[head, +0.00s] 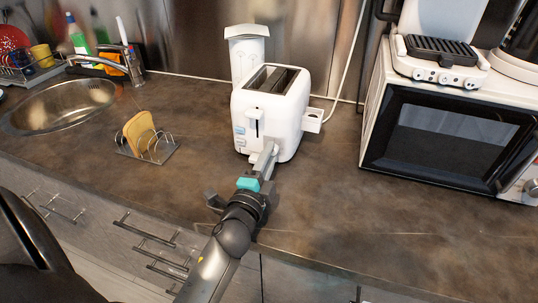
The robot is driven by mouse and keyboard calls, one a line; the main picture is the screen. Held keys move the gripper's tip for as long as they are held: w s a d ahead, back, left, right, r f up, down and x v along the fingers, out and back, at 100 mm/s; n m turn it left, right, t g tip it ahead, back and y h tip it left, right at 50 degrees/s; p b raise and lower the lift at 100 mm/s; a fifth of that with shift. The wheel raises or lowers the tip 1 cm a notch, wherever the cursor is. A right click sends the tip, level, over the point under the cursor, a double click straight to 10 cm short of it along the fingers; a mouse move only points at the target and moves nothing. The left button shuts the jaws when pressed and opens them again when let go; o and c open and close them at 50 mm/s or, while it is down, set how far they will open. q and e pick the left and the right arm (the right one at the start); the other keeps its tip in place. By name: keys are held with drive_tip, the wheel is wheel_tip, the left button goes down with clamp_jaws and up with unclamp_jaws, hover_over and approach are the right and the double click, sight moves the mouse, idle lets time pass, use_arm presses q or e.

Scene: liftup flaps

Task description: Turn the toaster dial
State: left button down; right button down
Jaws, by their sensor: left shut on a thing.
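The white toaster (291,104) stands upright on the brown counter, with two slots on top, a dark lever slot and blue buttons on its front. My left gripper (268,154) reaches up to the lower front of the toaster. Its fingers are shut at the spot where a dial would be, and they hide the dial from view. I take it to be closed on the toaster dial. My right gripper is not in view.
A toast rack (151,146) with bread stands to the left, near the sink (60,106). A microwave (446,137) with a grill (440,58) on top stands at right. A white container (246,52) is behind the toaster. The front counter is clear.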

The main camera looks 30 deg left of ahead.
use_arm(q)
drive_tip(key=shift+n+p, duration=0.4)
drive_tip(key=shift+n, duration=1)
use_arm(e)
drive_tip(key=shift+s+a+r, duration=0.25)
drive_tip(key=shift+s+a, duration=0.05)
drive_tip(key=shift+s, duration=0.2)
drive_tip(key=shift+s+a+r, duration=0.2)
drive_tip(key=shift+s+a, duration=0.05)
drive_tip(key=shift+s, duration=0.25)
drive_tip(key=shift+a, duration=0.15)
use_arm(q)
drive_tip(key=c, duration=0.6)
unclamp_jaws()
drive_tip(key=shift+c, duration=0.2)
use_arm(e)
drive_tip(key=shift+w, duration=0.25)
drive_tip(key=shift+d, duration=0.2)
